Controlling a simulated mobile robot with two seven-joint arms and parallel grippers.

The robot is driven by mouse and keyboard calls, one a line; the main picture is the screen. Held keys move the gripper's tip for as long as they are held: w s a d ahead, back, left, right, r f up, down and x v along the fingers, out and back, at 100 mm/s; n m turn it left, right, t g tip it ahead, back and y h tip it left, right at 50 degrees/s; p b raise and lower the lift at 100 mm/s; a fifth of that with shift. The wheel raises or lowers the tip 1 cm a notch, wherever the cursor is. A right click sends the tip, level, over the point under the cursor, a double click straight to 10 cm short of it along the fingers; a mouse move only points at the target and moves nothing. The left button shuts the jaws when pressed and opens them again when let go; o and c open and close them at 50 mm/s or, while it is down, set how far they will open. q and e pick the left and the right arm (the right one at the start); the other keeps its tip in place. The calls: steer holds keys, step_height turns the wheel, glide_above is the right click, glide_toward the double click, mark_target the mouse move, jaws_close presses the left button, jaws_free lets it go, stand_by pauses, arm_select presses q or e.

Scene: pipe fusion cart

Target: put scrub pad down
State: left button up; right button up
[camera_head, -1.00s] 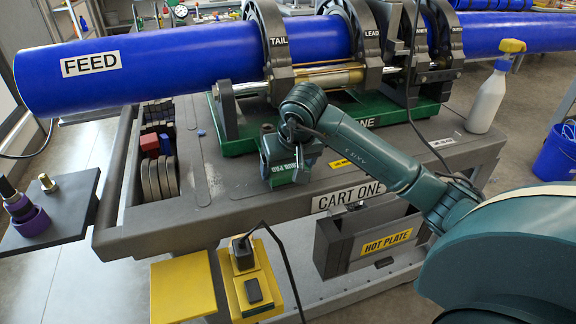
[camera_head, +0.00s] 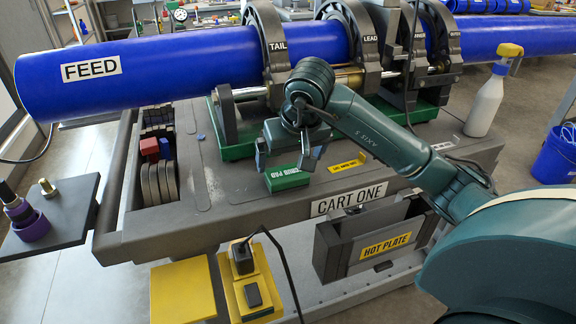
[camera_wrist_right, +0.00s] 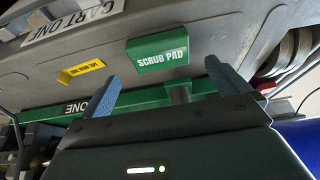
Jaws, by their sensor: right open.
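The green scrub pad (camera_head: 287,179) lies on the grey top of the cart (camera_head: 225,195), near its front edge and behind the CART ONE label. Its white lettering also shows in the right wrist view (camera_wrist_right: 162,55). My right gripper (camera_head: 283,160) is just above and behind the pad, open and empty. In the right wrist view its two blue-grey fingers (camera_wrist_right: 163,80) are spread wide, with the pad beyond them and apart from both. My left gripper is not in view.
A blue FEED pipe (camera_head: 160,66) runs through the clamps (camera_head: 268,50) behind my gripper. A yellow label (camera_head: 347,163) lies right of the pad. A spray bottle (camera_head: 486,100) stands at the cart's right end. Red and blue blocks (camera_head: 150,146) sit at the left.

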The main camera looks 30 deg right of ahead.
steer(key=v, duration=0.6)
steer(key=shift+s, duration=0.1)
